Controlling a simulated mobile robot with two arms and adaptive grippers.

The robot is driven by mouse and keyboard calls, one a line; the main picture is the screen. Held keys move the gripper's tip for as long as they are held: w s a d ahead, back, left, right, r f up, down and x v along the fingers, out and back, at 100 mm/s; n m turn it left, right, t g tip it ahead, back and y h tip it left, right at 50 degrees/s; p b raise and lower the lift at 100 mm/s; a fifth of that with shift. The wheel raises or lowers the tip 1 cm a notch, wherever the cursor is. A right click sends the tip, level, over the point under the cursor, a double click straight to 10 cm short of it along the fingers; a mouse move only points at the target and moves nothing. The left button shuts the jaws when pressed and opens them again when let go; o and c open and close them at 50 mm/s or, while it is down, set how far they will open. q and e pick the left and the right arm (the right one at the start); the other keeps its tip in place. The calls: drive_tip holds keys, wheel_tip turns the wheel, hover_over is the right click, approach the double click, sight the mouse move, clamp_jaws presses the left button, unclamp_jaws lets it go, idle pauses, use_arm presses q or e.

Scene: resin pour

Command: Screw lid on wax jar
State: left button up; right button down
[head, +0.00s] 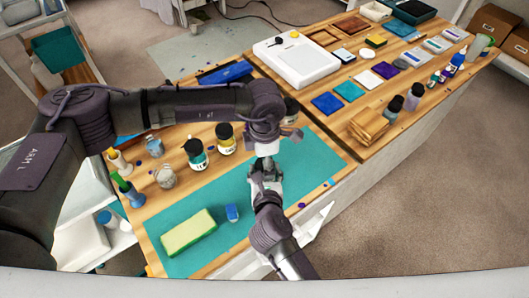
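My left gripper (264,162) reaches in from the left and points down over the teal mat (312,160). My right gripper (266,180) comes up from the bottom and meets it, so the two are close together above the mat. The fingers overlap in the view, and whether either is open or shut is unclear. I cannot make out the wax jar or its lid for sure; anything between the grippers is hidden by them.
A green and yellow sponge (188,232) and a small blue object (232,213) lie on the mat. A yellow-labelled jar (226,139), a teal-labelled jar (195,155) and a clear jar (164,176) stand left. A white device (297,62) stands behind. The mat's right part is clear.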

use_arm(q)
drive_tip(key=shift+f, duration=0.15)
drive_tip(key=shift+c, duration=0.2)
drive_tip(key=c, duration=1.2)
drive_tip(key=o, duration=1.4)
wheel_tip(320, 180, up, 12)
use_arm(e)
drive_tip(key=shift+c, duration=1.4)
unclamp_jaws()
